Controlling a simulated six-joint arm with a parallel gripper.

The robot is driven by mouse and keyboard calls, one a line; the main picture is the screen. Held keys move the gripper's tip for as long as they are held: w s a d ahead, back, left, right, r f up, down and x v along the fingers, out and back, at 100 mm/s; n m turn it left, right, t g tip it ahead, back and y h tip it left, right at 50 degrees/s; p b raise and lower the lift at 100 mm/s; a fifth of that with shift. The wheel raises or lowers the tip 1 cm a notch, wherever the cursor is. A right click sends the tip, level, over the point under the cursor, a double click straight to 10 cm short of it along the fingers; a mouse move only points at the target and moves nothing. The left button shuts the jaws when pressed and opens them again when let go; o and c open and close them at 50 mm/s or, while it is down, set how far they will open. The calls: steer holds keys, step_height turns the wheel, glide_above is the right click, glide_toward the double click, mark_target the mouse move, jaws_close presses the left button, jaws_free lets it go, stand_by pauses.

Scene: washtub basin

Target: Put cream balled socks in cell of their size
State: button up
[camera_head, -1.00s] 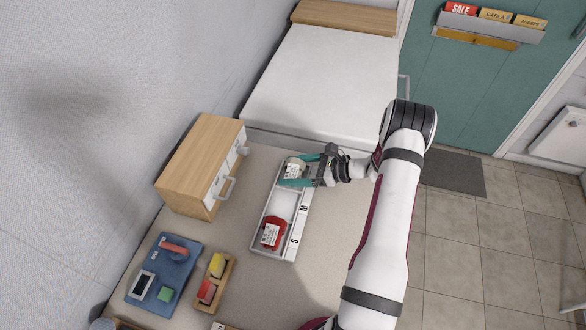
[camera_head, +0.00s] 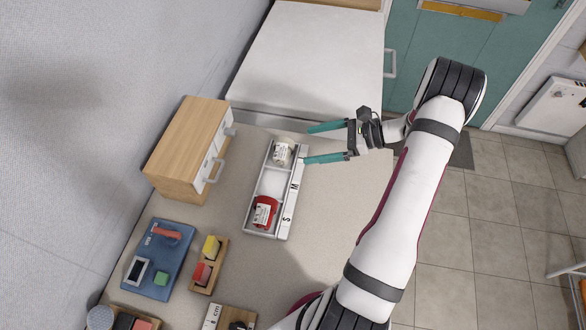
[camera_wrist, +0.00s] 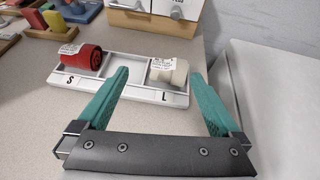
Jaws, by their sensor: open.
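The cream balled socks (camera_head: 283,153), with a white label, sit in the far end cell of the white tray (camera_head: 290,203). In the wrist view the cream socks (camera_wrist: 167,72) rest in the end cell above the letter L. My gripper (camera_head: 308,145) is open and empty, just right of the tray's far end and apart from the socks. In the wrist view its teal fingers (camera_wrist: 160,76) are spread on either side of the socks, short of them. The middle cell is empty. Red rolled socks (camera_head: 264,212) lie in the near cell, marked S.
A wooden drawer unit (camera_head: 188,150) stands left of the tray. A blue board (camera_head: 158,262) and a wooden holder with yellow and red pieces (camera_head: 208,265) lie nearer. The counter right of the tray is clear.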

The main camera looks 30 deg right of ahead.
steer(key=s+a+r+n+g+h, duration=0.1)
steer(key=s+a+r+n+g, duration=0.35)
steer(key=a, duration=0.55)
steer(key=s+a+r+n+g+h, duration=0.1)
steer(key=s+a+r+n+g, duration=0.1)
steer(key=a+r+n+g, duration=0.5)
steer(key=s+a+r+n+t+h, duration=0.1)
steer(key=s+a+n+h, duration=0.2)
steer(key=s, duration=0.4)
steer(key=s+a+r+n+t+h, duration=0.1)
steer(key=s+a+n+t+h, duration=0.1)
steer(key=s+a+n, duration=0.3)
steer(key=s+h, duration=0.1)
steer(key=s, duration=0.2)
steer(key=shift+s+r+n, duration=0.2)
steer(key=shift+r+n, duration=0.15)
